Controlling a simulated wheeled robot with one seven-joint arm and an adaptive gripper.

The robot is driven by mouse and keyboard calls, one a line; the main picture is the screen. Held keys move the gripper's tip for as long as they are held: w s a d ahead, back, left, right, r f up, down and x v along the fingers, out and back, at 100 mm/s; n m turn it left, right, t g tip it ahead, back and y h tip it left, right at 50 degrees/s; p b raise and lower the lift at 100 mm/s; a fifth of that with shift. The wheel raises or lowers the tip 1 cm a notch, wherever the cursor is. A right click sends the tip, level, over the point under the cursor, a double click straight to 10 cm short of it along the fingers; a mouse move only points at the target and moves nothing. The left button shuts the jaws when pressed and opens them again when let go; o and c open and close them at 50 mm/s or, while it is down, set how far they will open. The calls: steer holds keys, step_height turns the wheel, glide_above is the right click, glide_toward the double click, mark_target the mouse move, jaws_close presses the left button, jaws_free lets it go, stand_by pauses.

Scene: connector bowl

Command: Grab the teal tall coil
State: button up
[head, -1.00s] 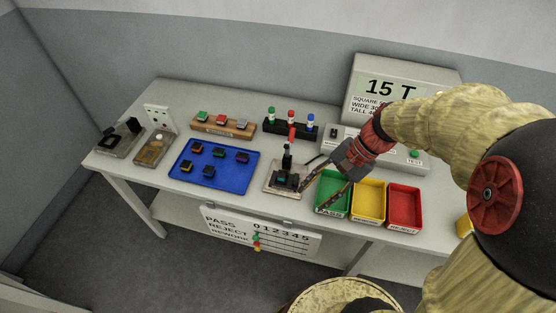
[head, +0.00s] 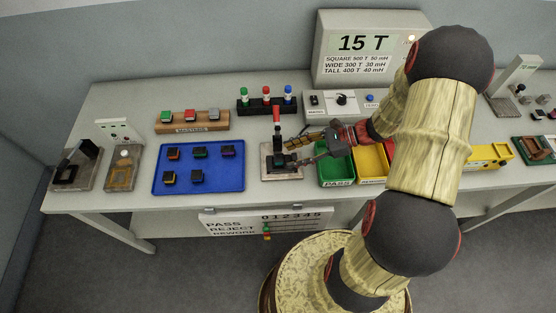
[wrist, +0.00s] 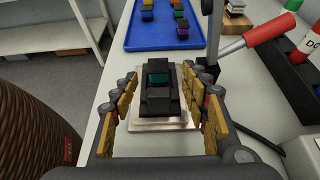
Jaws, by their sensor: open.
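The teal coil (wrist: 158,76) is a black block with a teal centre, seated in the black press-like fixture on a pale base plate (wrist: 142,124). In the head view the coil (head: 281,160) is small and partly hidden by the fixture. My gripper (wrist: 163,88) is open, with one finger on each side of the coil and a visible gap on both sides. In the head view my gripper (head: 302,150) reaches in from the right, low over the fixture. Whether a finger touches the fixture is unclear.
A red-handled lever (head: 276,118) stands just behind the coil. A blue tray (head: 205,186) with several small coils lies to the left. Green (head: 337,172) and yellow (head: 371,165) bins stand to the right. A meter box (head: 330,112) and a "15 T" display (head: 366,43) are behind.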

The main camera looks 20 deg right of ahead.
mark_target(282, 157)
steer(key=b+x, duration=0.1)
steer(key=x, duration=0.3)
steer(key=shift+a+r, duration=0.15)
steer(key=shift+c, duration=0.8)
jaws_close()
